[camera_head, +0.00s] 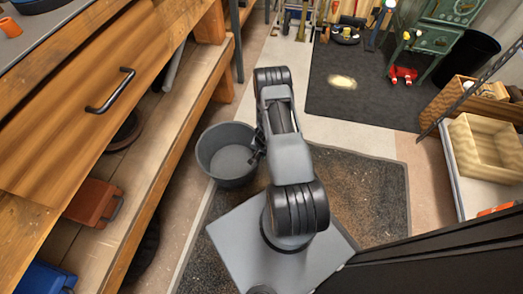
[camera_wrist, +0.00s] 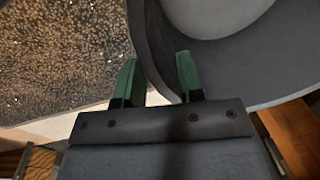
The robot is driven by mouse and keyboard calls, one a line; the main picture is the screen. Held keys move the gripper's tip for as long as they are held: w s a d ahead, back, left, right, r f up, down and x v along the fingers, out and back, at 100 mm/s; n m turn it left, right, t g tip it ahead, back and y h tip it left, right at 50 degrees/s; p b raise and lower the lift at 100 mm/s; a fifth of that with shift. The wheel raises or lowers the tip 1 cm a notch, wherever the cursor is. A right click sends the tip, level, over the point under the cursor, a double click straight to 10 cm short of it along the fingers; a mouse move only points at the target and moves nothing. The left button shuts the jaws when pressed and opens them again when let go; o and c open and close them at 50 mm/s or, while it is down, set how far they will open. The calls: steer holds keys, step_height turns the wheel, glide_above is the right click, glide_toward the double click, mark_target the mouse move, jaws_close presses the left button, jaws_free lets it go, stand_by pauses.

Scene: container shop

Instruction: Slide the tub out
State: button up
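The tub (camera_head: 228,168) is a round dark grey container, open at the top and empty. It stands upright on the floor beside the shelf bench in the head view. My gripper (camera_head: 258,150) is at its right-hand rim. In the wrist view, the two green fingertips of my gripper (camera_wrist: 156,68) are apart, with the wall of the tub (camera_wrist: 150,40) running between them. The right finger is over the inner side and the left finger is outside. Whether either finger touches the wall is hard to tell.
The wooden bench (camera_head: 85,95) with its lower shelf (camera_head: 150,165) is close on the tub's left. A speckled dark mat (camera_head: 375,195) lies under my base. A dark mat (camera_head: 350,95) and pale floor lie beyond. A cream crate (camera_head: 485,150) stands at right.

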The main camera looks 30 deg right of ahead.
steer(key=shift+w+a+f+b, duration=0.15)
steer(key=shift+f+b, duration=0.15)
steer(key=shift+f, duration=0.75)
steer(key=shift+w+a+f+b, duration=0.1)
steer(key=shift+f+b, duration=0.2)
steer(key=shift+f, duration=0.75)
steer(key=shift+d, duration=0.1)
jaws_close()
